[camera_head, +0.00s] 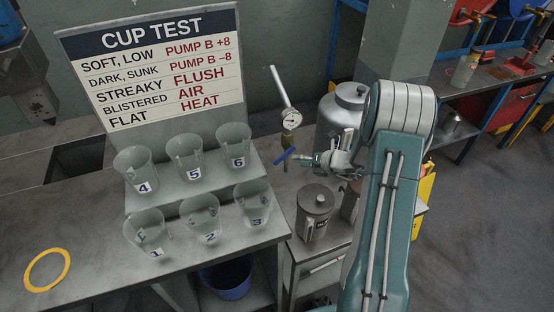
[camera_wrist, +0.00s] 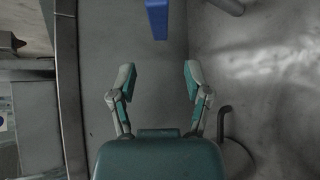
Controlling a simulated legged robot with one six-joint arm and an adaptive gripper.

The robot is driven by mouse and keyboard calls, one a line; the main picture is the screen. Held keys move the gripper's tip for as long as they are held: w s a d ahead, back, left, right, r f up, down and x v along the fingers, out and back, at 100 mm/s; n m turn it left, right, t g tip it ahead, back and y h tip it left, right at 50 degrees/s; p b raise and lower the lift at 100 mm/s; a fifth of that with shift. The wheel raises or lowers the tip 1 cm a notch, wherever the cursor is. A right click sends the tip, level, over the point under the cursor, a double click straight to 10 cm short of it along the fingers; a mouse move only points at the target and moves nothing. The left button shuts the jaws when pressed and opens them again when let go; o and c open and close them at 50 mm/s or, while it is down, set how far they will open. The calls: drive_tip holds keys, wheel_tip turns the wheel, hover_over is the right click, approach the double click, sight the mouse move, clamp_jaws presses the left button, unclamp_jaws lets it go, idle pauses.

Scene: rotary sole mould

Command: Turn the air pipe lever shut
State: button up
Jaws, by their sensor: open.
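The blue air pipe lever (camera_head: 284,154) sticks out below a small gauge (camera_head: 291,119) on a pale pipe (camera_head: 281,88), slanting down to the left. In the wrist view the lever's blue end (camera_wrist: 157,18) shows at the top centre, ahead of the fingertips and apart from them. My gripper (camera_head: 303,157) is just right of the lever in the head view. In the wrist view my gripper (camera_wrist: 158,78) is open, its two fingers spread with nothing between them.
A grey lidded tank (camera_head: 340,120) stands behind my gripper, and a smaller lidded canister (camera_head: 315,212) is below it. Several clear numbered cups stand on a stepped rack (camera_head: 180,208) to the left, under a CUP TEST board (camera_head: 150,65). A yellow ring (camera_head: 47,270) lies on the left bench.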

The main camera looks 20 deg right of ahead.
sight(281, 160)
drive_tip(key=x, duration=0.9)
clamp_jaws()
